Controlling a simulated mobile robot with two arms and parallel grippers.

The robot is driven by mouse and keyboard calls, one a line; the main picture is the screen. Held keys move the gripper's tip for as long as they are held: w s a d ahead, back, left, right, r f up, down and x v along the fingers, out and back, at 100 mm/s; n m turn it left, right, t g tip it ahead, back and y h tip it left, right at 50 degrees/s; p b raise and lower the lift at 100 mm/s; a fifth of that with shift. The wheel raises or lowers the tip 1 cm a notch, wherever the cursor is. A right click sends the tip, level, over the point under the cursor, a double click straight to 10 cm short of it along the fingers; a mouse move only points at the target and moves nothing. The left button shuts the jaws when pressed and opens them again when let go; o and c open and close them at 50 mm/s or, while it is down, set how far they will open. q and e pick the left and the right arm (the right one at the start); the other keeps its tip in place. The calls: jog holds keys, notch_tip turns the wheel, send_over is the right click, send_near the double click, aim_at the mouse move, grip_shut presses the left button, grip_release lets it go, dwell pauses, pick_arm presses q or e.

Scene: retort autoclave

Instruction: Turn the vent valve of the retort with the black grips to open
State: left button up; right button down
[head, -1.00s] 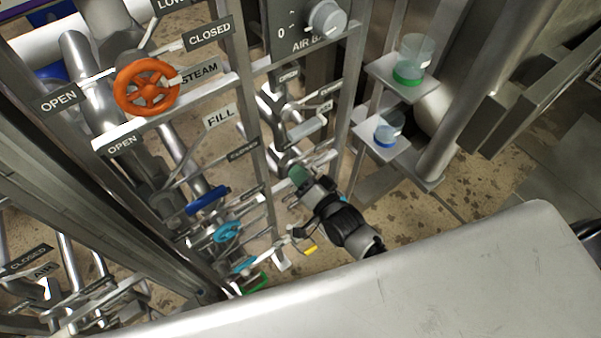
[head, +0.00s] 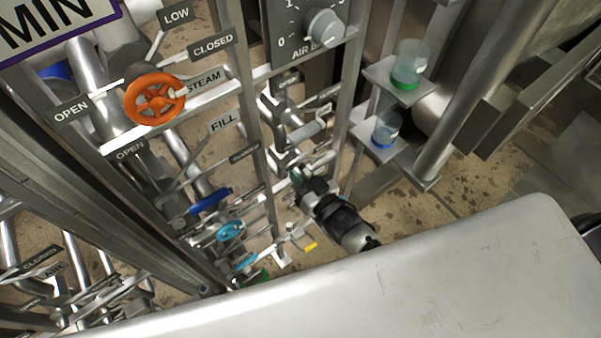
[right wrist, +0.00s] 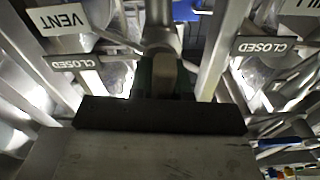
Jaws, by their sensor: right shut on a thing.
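My right gripper (head: 303,182) reaches in among the pipes behind the valve frame. It is shut on a green handle, taken as the vent valve's, mostly hidden by the gripper in the head view. In the right wrist view the green handle (right wrist: 144,76) shows on both sides of a gripper finger (right wrist: 165,75), with a metal pipe behind it. A VENT label (right wrist: 60,20) and a CLOSED plate (right wrist: 75,63) are to the left of it. I cannot read the valve's exact position. My left gripper is not in view, and no black grips can be made out.
An orange STEAM handwheel (head: 155,101), a blue lever (head: 209,201) and a light-blue handwheel (head: 229,231) sit on the piping left of my gripper. Cups with green (head: 408,66) and blue (head: 386,130) bases stand on small shelves at right. Frame posts stand close by.

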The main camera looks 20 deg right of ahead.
jog(key=shift+n, duration=0.7)
jog(key=c, duration=1.1)
grip_release()
jog(key=shift+s, duration=0.1)
jog(key=v, duration=1)
jog(key=shift+s+d, duration=0.15)
jog(key=shift+s, duration=0.15)
